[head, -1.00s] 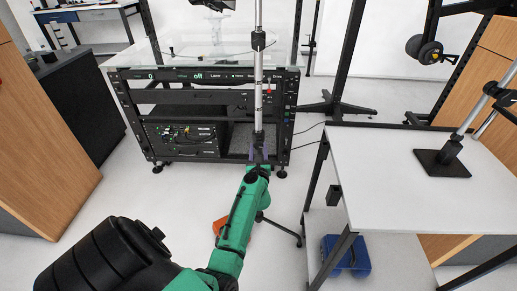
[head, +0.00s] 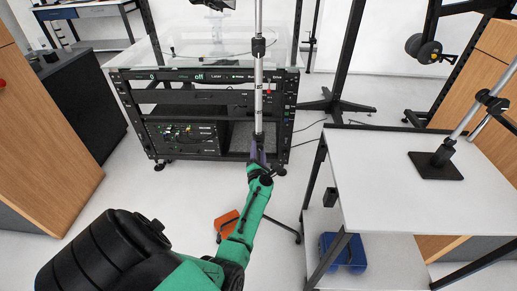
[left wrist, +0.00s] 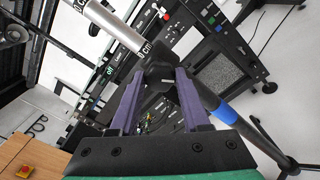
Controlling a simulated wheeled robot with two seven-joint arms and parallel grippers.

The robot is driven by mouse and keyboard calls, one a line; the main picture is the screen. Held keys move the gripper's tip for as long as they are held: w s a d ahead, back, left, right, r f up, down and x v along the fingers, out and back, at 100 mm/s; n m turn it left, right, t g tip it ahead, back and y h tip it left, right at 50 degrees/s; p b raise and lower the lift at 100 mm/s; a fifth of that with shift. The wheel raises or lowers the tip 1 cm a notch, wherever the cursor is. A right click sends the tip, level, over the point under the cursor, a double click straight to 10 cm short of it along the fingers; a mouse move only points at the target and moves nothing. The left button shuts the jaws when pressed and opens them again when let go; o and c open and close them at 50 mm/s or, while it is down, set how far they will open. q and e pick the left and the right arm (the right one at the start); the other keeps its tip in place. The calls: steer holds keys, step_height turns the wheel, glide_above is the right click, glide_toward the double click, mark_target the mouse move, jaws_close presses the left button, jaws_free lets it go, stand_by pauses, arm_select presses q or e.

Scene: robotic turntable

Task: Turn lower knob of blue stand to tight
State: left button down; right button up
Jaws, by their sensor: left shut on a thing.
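The stand (head: 258,90) is an upright silver pole with black collars in front of the rack; a blue band on its lower tube (left wrist: 223,112) shows in the left wrist view. The lower black collar with its knob (left wrist: 160,73) lies between my left fingertips in that view. My left gripper (head: 257,150) has purple fingers and is shut on the knob; the fingers partly hide it, so its turn angle cannot be told. The gripper also shows in the left wrist view (left wrist: 158,80). The upper black collar (head: 258,47) is free. My right gripper is not in view.
A black equipment rack (head: 185,110) with a glass top stands behind the pole. A white table (head: 385,165) is at the right, with a blue case (head: 343,253) below. An orange object (head: 227,222) lies near my arm. Floor is open to the left.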

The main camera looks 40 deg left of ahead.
arm_select(q)
steer(key=m+p, duration=0.1)
steer(key=m, duration=0.3)
steer(key=shift+m+p, duration=0.45)
steer(key=shift+m, duration=0.85)
steer(key=shift+a, duration=0.1)
steer(key=shift+c, duration=1.9)
jaws_free()
steer(key=shift+f, duration=0.1)
